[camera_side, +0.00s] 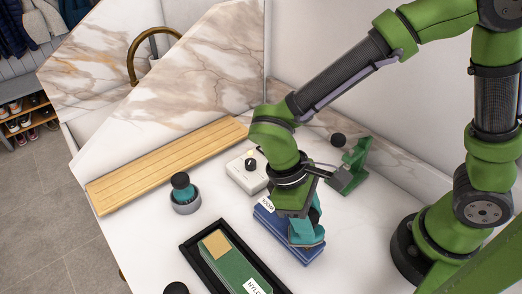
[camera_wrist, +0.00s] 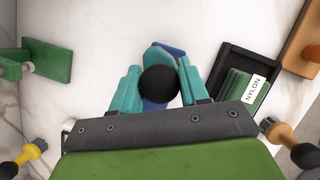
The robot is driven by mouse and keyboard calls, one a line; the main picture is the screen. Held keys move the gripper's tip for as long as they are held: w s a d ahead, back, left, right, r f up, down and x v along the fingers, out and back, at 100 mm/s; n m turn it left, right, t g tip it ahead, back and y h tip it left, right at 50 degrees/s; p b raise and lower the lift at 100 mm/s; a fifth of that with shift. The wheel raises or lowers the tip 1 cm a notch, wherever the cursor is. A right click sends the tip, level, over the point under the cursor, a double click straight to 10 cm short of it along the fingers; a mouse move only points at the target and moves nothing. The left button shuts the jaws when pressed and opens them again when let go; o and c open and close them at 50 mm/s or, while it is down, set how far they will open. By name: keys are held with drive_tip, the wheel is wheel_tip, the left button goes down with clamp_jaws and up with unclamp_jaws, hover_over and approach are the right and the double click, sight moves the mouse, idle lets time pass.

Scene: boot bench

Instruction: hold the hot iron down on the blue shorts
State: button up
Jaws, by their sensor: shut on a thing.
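My gripper (camera_wrist: 158,85) is shut on the black round knob (camera_wrist: 158,84) of the iron, one teal finger on each side of it. The iron's teal body (camera_wrist: 162,55) shows just past the knob. In the side view the iron (camera_side: 308,242) is over the front right part of the blue shorts (camera_side: 272,222), a flat folded blue bundle with a white label, and looks to be down on it. The exact contact is hidden. A blue edge (camera_wrist: 172,48) of the shorts shows beyond the iron in the wrist view.
A black tray (camera_side: 203,265) with green cloth labelled NYLON lies to the left of the shorts. A white box (camera_side: 240,178) with a black dial and a green stand (camera_side: 352,165) are behind. A grey round base (camera_side: 187,207) with a teal-black top and a wooden board (camera_side: 150,175) are farther left.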

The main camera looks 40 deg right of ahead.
drive_tip(key=shift+r, duration=3.7)
drive_tip(key=w+d+r+m+y, duration=0.2)
drive_tip(key=w+d+m, duration=0.3)
drive_tip(key=w+d, duration=1.1)
drive_tip(key=d, duration=0.3)
drive_tip(key=shift+w+d+r, duration=0.15)
drive_tip(key=shift+w+r, duration=0.05)
drive_tip(key=shift+w, duration=0.15)
